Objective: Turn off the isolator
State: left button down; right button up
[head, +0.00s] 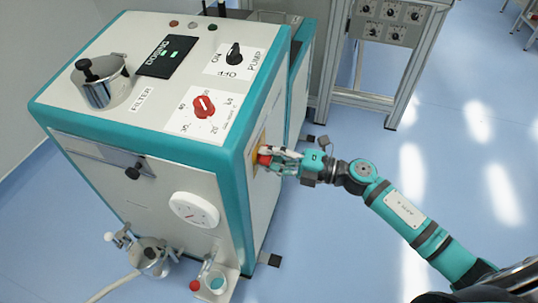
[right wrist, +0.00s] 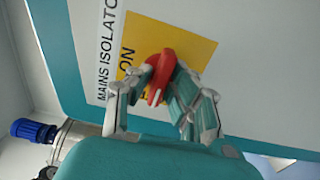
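The mains isolator's red handle (right wrist: 162,72) sits on a yellow plate (right wrist: 198,47) on the side panel of the teal and white machine. In the right wrist view the handle stands at a slant beside the partly covered word "ON". In the head view the red handle (head: 264,159) shows at the machine's right side, partly hidden by my fingers. My right gripper (right wrist: 163,76) is at the handle, with a finger close against each side of it. It also shows in the head view (head: 272,157), reaching in from the right. My left gripper is not in view.
The machine's top (head: 150,40) carries a red dial (head: 204,106), a black pump knob (head: 234,54) and a filter pot (head: 103,84). A gauge (head: 194,210) is on its front. A metal frame (head: 400,70) stands behind; blue floor is free at right.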

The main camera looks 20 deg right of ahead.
jog(key=shift+o, duration=1.4)
jog(key=shift+d, duration=0.1)
jog(key=v, duration=1.2)
